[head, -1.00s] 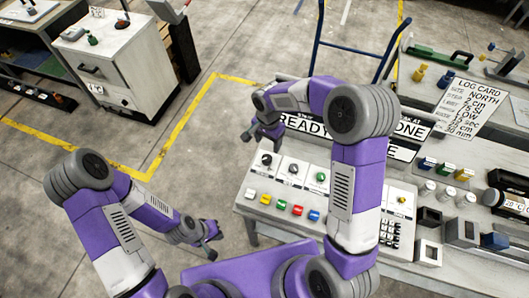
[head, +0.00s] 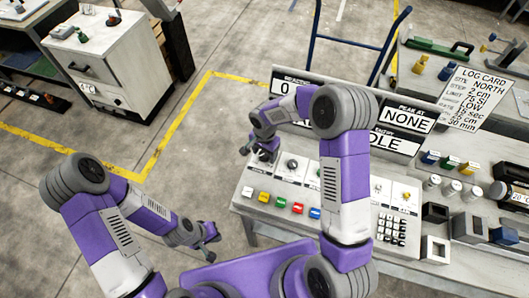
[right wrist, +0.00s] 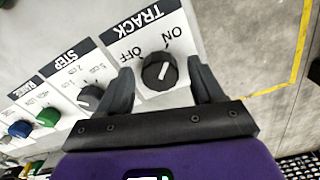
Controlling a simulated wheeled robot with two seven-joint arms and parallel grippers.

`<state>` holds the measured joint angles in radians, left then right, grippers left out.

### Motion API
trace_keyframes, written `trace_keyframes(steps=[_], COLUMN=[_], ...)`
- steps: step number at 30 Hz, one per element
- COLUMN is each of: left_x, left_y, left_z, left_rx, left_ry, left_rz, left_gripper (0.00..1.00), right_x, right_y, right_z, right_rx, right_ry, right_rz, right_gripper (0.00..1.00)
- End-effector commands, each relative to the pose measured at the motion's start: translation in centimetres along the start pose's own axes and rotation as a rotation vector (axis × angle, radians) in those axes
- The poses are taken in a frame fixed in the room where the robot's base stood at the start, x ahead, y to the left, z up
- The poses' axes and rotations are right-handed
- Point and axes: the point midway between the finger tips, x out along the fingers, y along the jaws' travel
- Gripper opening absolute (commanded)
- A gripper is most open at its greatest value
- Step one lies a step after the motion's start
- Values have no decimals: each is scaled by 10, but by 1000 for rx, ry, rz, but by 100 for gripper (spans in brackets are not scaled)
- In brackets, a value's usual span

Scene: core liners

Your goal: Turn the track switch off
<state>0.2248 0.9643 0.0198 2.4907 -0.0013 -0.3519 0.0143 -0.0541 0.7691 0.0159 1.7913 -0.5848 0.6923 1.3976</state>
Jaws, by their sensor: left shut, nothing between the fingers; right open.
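The TRACK switch, a round black knob (right wrist: 159,70) on a white plate, shows in the right wrist view with OFF to its left and ON to its upper right. Its pale pointer line appears to lean toward ON. My right gripper (head: 257,156) is open, with one finger on each side of the knob; I cannot tell whether they touch it. In the head view this gripper hides the knob at the panel's left end. My left gripper (head: 213,233) is shut and empty, off to the left of the console, over the floor.
A row of coloured buttons, including a red one (head: 298,208), and a keypad (head: 391,228) lie nearer me. Display signs (head: 405,118) stand behind. A white cabinet (head: 110,65) is far left.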

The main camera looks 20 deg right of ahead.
Motion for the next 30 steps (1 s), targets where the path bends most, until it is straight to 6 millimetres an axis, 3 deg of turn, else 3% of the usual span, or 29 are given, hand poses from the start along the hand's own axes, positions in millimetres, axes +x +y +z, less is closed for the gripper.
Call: trace_keyframes(steps=[8,18,30], left_x=[0,0,3], left_y=[0,0,-1], left_z=[0,0,0], left_rx=[0,0,0], left_ry=[0,0,0], left_rz=[0,0,0], left_gripper=[0,0,0], right_x=[1,1,1], right_y=[0,0,0], right_z=[0,0,0], right_rx=[0,0,-77], right_ry=[0,0,1], right_rz=[0,0,0], right_gripper=[64,11,11])
